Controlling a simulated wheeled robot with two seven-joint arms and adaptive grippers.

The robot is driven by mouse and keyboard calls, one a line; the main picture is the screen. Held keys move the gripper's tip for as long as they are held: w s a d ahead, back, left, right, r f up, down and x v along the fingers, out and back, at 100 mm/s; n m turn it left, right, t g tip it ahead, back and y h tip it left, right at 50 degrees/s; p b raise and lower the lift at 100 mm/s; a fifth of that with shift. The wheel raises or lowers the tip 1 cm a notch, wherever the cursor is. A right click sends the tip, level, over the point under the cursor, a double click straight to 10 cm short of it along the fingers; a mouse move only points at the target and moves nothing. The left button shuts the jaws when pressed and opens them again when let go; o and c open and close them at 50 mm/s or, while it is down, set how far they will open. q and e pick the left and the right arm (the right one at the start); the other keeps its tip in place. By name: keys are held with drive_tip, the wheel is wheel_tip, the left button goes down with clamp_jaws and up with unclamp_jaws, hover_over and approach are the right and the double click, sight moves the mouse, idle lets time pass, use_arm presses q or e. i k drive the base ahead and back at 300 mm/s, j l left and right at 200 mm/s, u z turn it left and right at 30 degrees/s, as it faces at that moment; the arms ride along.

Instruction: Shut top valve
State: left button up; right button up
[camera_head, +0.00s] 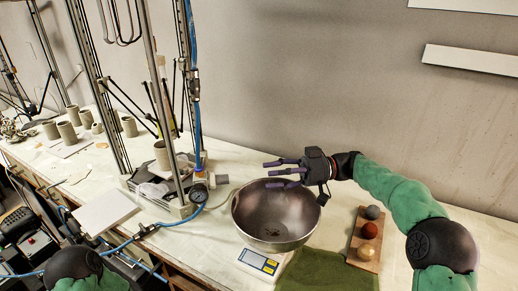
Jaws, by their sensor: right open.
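A blue air hose (198,115) runs down the right side of the tall printer frame. A small dark fitting (194,74) sits high on this hose and may be the top valve; its handle is too small to make out. A round pressure gauge (198,193) is at the frame's foot, where the hose comes down. My right gripper (272,173) is open and empty, with its dark fingers pointing left above the metal bowl (240,222). It is right of the hose and lower in the picture than the fitting. My left gripper is out of view; only part of my left arm shows at lower left.
Clay cups (68,132) stand at the left. Another inline fitting (146,230) is on the lower hose. Wall space above the bowl is clear.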

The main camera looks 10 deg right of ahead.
sight(196, 87)
drive_tip(key=k+j, duration=0.15)
drive_tip(key=k, duration=0.35)
drive_tip(key=k+j, duration=0.2)
drive_tip(key=k, duration=0.25)
drive_tip(key=k+j, duration=0.15)
drive_tip(key=k, duration=0.35)
